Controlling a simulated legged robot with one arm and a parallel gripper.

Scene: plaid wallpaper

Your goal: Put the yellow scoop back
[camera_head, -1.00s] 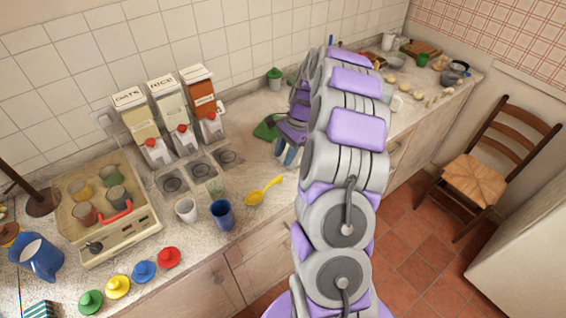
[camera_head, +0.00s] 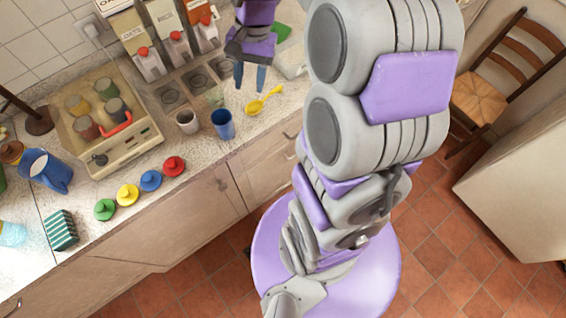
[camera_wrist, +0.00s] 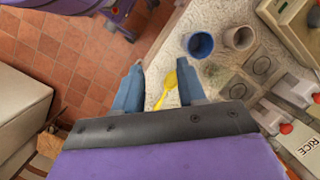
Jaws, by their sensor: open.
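The yellow scoop (camera_head: 262,100) lies on the speckled counter near its front edge, to the right of the blue cup (camera_head: 223,124). My gripper (camera_head: 249,80) is open and empty above the counter, with its blue fingers pointing down just behind and left of the scoop. In the wrist view the yellow scoop (camera_wrist: 168,86) shows between the two open fingers of my gripper (camera_wrist: 160,85), and they do not hold it. Three dispensers stand at the back, one of them the rice dispenser (camera_head: 168,28).
A grey-white cup (camera_head: 187,122) stands left of the blue cup, and a clear glass (camera_head: 214,97) is behind them. A tray-like unit (camera_head: 140,140) holds several coloured cups. Coloured lids (camera_head: 150,181) line the front edge. A chair (camera_head: 500,75) stands right.

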